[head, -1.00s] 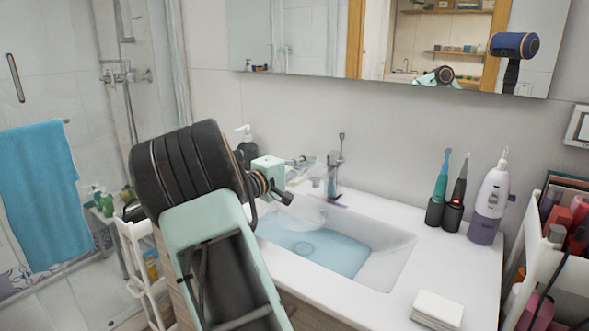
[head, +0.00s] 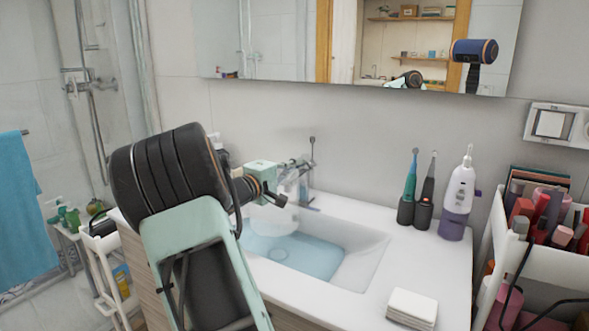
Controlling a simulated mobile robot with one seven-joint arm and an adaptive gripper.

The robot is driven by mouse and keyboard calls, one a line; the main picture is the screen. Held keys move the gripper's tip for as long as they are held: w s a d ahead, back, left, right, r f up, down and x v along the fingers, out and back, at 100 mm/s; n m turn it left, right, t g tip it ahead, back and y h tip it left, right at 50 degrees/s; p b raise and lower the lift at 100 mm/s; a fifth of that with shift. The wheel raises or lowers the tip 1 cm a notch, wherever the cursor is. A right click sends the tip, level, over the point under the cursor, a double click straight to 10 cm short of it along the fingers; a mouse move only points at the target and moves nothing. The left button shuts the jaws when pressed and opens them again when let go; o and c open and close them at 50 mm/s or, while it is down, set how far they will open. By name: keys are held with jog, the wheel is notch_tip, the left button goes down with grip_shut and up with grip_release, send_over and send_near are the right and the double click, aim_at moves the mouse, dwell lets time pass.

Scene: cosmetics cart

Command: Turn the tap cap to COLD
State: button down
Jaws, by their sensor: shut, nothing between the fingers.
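The tap (head: 305,187) stands at the back edge of the basin, with a thin upright lever on top (head: 312,147). Its cap is small and partly hidden, and no COLD marking can be made out. My gripper (head: 304,163) is shut and empty, reaching from the left to beside the upper part of the tap. The fingertips overlap the tap in the head view, and I cannot tell whether they touch it. My arm fills the left foreground and hides the left part of the basin.
The white basin (head: 362,268) holds bluish water. On the counter to the right stand two electric toothbrushes (head: 409,185) (head: 427,190) and a purple-white bottle (head: 458,200). White folded cloths (head: 412,306) lie at the front. A cosmetics cart (head: 545,234) stands right. A mirror (head: 285,45) hangs above.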

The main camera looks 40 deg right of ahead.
jog(key=shift+s+d+b, duration=0.6)
jog(key=shift+s+b, duration=0.2)
jog(key=shift+b, duration=0.75)
jog(key=a, duration=1.3)
jog(key=shift+a, duration=0.4)
